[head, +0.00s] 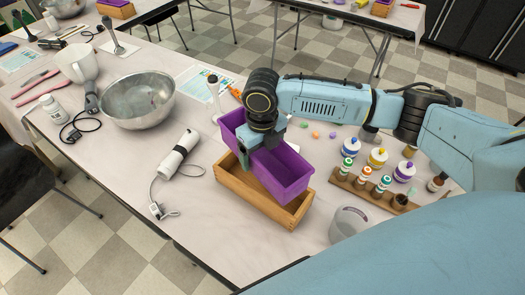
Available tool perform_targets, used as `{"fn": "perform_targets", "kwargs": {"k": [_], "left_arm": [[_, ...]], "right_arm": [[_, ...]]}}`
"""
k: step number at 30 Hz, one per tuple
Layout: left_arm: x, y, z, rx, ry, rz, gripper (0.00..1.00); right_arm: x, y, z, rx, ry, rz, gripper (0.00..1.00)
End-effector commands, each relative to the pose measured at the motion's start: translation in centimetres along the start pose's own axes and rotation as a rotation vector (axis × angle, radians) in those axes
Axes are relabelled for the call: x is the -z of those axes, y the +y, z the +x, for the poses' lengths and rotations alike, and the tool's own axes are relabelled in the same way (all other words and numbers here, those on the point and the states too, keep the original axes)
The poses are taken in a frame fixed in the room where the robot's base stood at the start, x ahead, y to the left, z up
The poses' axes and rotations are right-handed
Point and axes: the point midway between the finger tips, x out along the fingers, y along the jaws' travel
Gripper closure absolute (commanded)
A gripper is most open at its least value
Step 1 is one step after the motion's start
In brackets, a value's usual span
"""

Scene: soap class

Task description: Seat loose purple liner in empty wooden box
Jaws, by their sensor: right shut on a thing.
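The purple liner (283,177) is a long open tray. It hangs tilted above the wooden box, its near right end reaching over the box's right part. The wooden box (245,200) stands on the table near its front edge, and its inside partly shows and looks empty. My right gripper (244,158) points down and is shut on the liner at its near long wall, towards the left. The wrist hides part of the liner's top. I cannot tell whether the liner touches the box's rim. My left gripper is not in view.
Free table lies left of the box.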

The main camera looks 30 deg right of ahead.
Motion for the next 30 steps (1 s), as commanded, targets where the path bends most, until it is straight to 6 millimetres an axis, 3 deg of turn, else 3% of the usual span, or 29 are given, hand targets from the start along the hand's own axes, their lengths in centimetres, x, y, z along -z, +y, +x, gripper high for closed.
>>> {"fn": "perform_targets", "kwargs": {"k": [3, 8, 17, 30], "left_arm": [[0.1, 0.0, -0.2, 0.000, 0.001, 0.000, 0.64], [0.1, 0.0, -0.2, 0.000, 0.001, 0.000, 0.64], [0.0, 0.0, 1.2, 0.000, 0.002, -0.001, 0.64], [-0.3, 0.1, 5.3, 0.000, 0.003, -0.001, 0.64]], "right_arm": [[0.0, 0.0, 0.4, 0.002, -0.001, -0.150, 0.42], [0.1, -0.1, 0.7, 0.002, -0.001, -0.250, 0.42], [0.1, -0.1, 2.0, 0.003, -0.001, -0.263, 0.42], [0.1, -0.1, 5.9, 0.003, -0.001, -0.262, 0.42]]}}
